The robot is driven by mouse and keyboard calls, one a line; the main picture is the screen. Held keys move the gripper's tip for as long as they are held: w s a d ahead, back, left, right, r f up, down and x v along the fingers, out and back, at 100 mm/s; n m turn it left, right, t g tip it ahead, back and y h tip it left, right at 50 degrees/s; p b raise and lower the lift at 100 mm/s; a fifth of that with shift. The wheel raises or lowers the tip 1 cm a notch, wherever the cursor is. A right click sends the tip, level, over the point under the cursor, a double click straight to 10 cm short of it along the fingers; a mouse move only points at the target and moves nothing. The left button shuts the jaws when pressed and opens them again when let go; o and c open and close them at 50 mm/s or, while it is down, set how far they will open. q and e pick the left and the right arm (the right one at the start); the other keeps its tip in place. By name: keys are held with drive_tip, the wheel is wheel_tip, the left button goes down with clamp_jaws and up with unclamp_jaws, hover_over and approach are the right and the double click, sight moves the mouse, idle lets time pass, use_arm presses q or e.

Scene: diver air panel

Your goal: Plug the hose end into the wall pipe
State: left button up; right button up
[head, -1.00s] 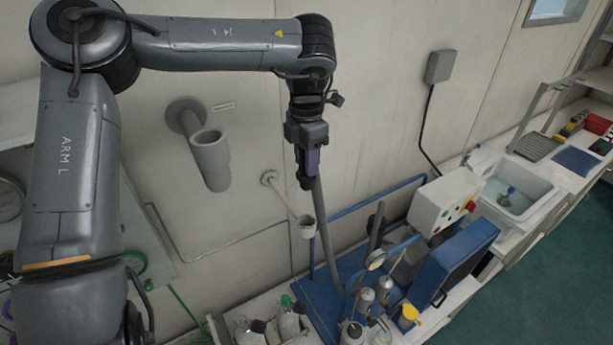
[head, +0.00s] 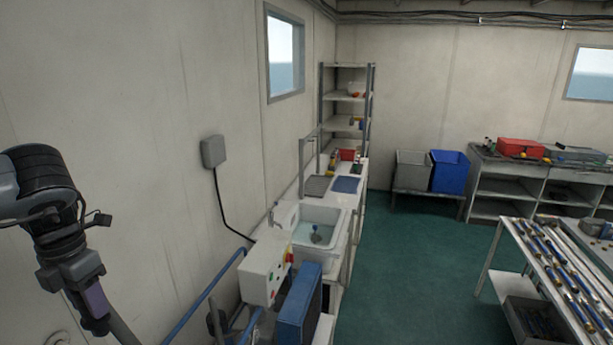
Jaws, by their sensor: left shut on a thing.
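My left gripper (head: 95,312) is at the lower left of the head view, in front of the wall. It is shut on the grey hose (head: 123,333), which runs down out of the frame below it. The hose end itself is hidden by the gripper. A pale round wall fitting (head: 55,338) shows only partly at the bottom edge, left of the gripper. The large grey wall pipe is outside this view. My right gripper is not in view.
A white control box (head: 263,272) and a blue case (head: 299,305) stand beside the sink (head: 318,226). A blue pipe (head: 205,292) runs near the gripper. A rack table (head: 500,262) is at right. Green floor (head: 410,270) is clear in the middle.

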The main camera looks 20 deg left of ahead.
use_arm(q)
wheel_tip(320, 180, down, 17)
drive_tip(key=shift+r+p, duration=0.1)
drive_tip(key=shift+p, duration=0.9)
